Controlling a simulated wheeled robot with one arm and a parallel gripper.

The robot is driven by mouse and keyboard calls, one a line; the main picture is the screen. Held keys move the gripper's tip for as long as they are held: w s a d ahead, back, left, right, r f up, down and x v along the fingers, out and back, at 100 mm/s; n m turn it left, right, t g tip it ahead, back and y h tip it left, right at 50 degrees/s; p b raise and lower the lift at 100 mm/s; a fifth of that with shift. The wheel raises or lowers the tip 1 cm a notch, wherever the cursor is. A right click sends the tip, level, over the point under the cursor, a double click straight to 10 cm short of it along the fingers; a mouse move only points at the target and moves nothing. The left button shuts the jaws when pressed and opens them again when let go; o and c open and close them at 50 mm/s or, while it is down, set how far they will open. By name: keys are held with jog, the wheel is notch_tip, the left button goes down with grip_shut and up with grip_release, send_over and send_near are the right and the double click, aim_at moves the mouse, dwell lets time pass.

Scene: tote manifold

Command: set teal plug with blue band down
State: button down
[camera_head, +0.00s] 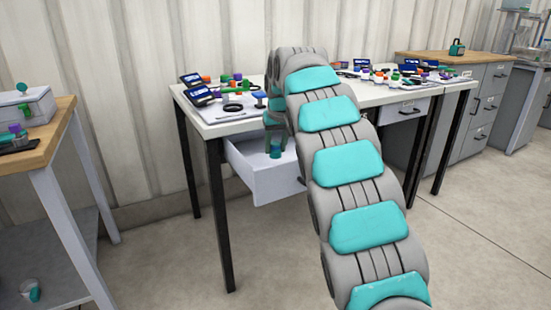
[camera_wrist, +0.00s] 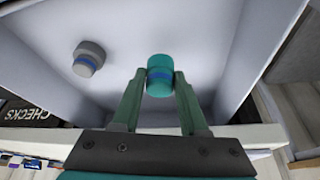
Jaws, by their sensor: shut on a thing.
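The teal plug with a blue band (camera_wrist: 160,76) is between the fingertips of my gripper (camera_wrist: 159,73) in the wrist view. My gripper is shut on it. The plug is over the inside of an open white drawer (camera_wrist: 225,65). Whether it touches the drawer floor I cannot tell. In the head view my gripper (camera_head: 275,142) points down into the drawer (camera_head: 268,187) under the white table, with the plug (camera_head: 275,152) small at its tips.
A grey plug with a blue band (camera_wrist: 88,60) lies in the drawer, left of the teal plug. The drawer floor around them is clear. The white table (camera_head: 240,118) above carries several small parts and dark screens. A wooden-topped bench (camera_head: 50,140) stands at the left.

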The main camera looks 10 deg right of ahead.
aim_at(276, 152)
jog(key=shift+f, duration=1.95)
jog(key=shift+f, duration=0.1)
jog(key=shift+c, duration=2.2)
grip_release()
jog(key=v, duration=1.2)
